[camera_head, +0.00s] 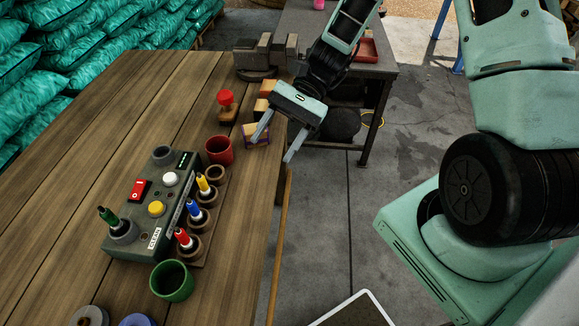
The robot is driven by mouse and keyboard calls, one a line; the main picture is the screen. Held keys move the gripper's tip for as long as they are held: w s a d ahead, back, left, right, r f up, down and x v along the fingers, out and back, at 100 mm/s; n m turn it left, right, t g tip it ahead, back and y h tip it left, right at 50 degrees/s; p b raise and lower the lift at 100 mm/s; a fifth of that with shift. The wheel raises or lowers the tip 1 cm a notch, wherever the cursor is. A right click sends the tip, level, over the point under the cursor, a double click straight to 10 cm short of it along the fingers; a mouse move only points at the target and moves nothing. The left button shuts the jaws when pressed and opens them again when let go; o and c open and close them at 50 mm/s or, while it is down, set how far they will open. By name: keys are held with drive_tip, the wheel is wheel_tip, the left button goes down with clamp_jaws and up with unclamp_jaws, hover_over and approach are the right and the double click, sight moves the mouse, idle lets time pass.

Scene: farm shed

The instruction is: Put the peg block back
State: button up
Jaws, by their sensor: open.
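My gripper (275,147) is open at the right edge of the wooden table. A wooden block with purple markings (255,140) is at its left finger; I cannot tell whether they touch. More small wooden blocks (268,88) stand behind it, partly hidden by the gripper. A long wooden block (218,205) with round sockets sits beside the grey control box and holds yellow (202,183), blue (194,208) and red (183,237) pegs; its far socket looks empty. I cannot tell which block is the peg block.
The grey control box (135,240) has a red switch and buttons. A red cup (219,150), a green cup (172,281) and a red-topped stamp (227,108) stand nearby. A vise (265,52) is at the far end. The table's left side is clear.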

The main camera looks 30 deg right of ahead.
drive_tip(key=s+a+r+n+t+h, duration=0.2)
drive_tip(key=s+a+r+n+h, duration=0.1)
drive_tip(key=s+n, duration=0.4)
drive_tip(key=s+a+r+n+t+h, duration=0.2)
drive_tip(key=s+r+n+h, duration=0.3)
drive_tip(key=n, duration=0.5)
drive_tip(key=shift+s+a+r+n+t+h, duration=0.3)
drive_tip(key=shift+s+a+r+t+h, duration=0.15)
drive_tip(key=shift+s+h, duration=1.1)
drive_tip(key=shift+s, duration=0.1)
